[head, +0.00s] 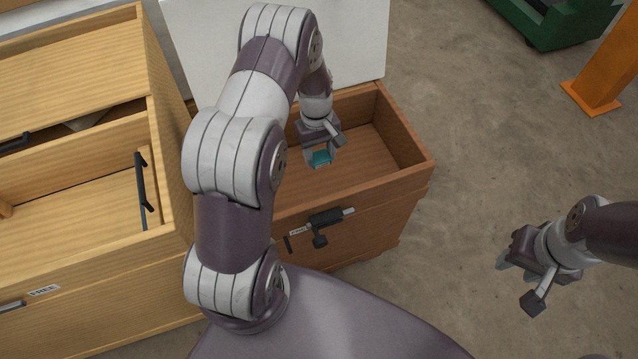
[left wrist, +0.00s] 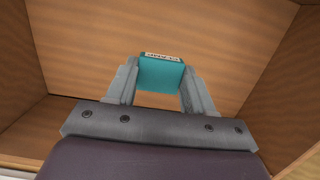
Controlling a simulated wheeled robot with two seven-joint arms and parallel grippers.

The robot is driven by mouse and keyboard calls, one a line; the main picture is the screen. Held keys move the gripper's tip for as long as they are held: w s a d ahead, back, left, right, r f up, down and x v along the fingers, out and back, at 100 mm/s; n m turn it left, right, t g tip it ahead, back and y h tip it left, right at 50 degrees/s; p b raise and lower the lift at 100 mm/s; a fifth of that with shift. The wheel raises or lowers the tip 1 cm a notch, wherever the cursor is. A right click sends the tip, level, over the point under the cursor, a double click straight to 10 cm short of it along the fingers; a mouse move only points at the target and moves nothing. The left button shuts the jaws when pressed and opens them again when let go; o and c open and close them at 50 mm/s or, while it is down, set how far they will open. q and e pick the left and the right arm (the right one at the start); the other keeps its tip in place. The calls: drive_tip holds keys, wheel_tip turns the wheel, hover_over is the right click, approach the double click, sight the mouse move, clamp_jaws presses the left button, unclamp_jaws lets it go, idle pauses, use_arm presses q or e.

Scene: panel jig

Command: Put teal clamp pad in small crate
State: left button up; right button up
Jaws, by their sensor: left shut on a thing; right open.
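The teal clamp pad (head: 321,158) is a small teal block held between the fingers of my left gripper (head: 320,152). In the left wrist view the pad (left wrist: 161,73) shows a pale printed label on one edge, and the fingers of my left gripper (left wrist: 160,92) press its two sides. The small crate (head: 408,177) is a brown open-topped wooden box. My left gripper holds the pad over its open inside; the height above its floor is hard to tell. My right gripper (head: 509,257) is open and empty, right of the crate above the floor.
A pale wooden cabinet (head: 85,262) with open compartments and black handles stands at the left. A white panel (head: 350,40) stands behind the crate. An orange post (head: 604,65) and a green bin (head: 550,22) are at the far right. The concrete floor between is clear.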

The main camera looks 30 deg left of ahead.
sight(321, 178)
use_arm(q)
wheel_tip(321, 178, down, 7)
drive_tip(key=shift+w+f+b, duration=0.1)
drive_tip(key=shift+f+b, duration=0.05)
drive_tip(key=shift+b, duration=0.7)
drive_tip(key=shift+f, duration=0.15)
drive_tip(key=o, duration=1)
drive_tip(key=shift+o, duration=0.2)
